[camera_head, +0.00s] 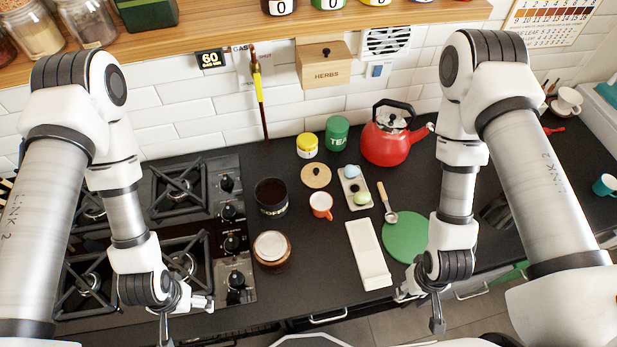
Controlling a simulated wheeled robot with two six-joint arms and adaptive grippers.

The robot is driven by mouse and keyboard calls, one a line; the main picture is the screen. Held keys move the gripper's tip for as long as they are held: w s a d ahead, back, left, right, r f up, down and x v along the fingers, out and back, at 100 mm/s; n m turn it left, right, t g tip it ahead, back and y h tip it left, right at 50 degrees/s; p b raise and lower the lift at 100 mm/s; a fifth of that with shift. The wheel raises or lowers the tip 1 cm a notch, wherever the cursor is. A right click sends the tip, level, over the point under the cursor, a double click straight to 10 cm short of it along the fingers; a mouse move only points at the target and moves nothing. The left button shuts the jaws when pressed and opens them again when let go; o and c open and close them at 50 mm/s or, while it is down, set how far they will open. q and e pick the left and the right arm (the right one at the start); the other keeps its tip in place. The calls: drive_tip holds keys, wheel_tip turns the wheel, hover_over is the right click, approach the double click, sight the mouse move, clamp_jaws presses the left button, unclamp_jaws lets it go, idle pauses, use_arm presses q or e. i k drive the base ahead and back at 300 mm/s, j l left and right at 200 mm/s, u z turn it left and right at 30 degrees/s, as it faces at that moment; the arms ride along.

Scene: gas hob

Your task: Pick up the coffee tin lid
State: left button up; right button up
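A round wooden lid (316,174) with a small dark knob lies flat on the dark counter, below the yellow jar; it looks like the coffee tin lid. A dark open tin (271,207) stands to its left, likely the coffee tin; its label is too small to read. My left gripper (186,318) hangs over the front of the hob, fingers spread and empty, well to the left and front of the lid. My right gripper (419,312) is at the counter's front edge, fingers spread and empty, well to the right and front of the lid.
A brown pot with pale top (271,248), an orange cup (321,205), an egg tray (348,186), a white spoon rest (368,256) and a green mat (406,237) stand nearby. A yellow jar (307,145), green tea tin (337,134) and red kettle (391,140) stand behind.

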sight(314, 175)
drive_tip(key=l+u, duration=0.25)
drive_tip(key=u, duration=0.15)
drive_tip(key=l+u, duration=0.55)
drive_tip(key=u, duration=0.2)
drive_tip(key=k, duration=0.05)
